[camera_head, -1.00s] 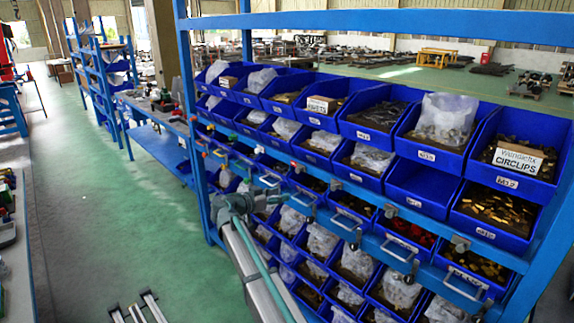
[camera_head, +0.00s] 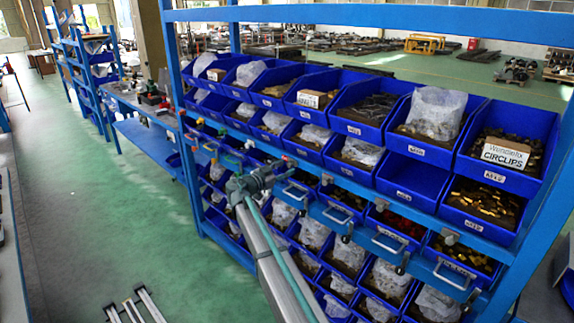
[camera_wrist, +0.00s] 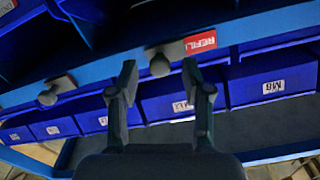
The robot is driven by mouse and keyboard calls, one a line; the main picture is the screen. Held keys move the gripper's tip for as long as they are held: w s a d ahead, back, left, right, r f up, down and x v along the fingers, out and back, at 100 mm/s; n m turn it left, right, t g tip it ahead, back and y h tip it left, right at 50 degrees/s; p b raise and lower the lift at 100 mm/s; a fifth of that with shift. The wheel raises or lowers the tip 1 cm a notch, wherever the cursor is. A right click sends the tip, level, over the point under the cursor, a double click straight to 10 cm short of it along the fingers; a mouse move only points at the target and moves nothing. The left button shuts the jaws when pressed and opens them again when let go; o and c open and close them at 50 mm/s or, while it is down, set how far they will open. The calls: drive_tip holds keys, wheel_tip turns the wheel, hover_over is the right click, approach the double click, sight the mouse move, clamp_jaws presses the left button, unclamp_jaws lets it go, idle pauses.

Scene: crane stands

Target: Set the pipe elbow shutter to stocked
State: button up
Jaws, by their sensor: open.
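My gripper (camera_wrist: 160,78) is open and empty in the wrist view. A grey round knob (camera_wrist: 159,65) on the blue rack rail shows between its fingertips; I cannot tell whether they touch it. A red label reading "REFIL", partly cut off (camera_wrist: 200,42), is beside the knob, behind the right finger. A second grey knob (camera_wrist: 47,97) sits further left on the rail. No label names the pipe elbow shutter, so I cannot tell which it is. In the head view, my gripper (camera_head: 240,187) is at the rack's front, its fingers too small to read.
The blue rack (camera_head: 366,16) holds several rows of blue bins of parts. Several pale handles (camera_head: 388,242) stick out along its middle rail. In the wrist view, bins with white labels, one reading M6 (camera_wrist: 273,87), line up by the rail.

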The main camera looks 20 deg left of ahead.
drive_tip(key=shift+x, duration=0.9)
drive_tip(key=shift+f, duration=0.1)
clamp_jaws()
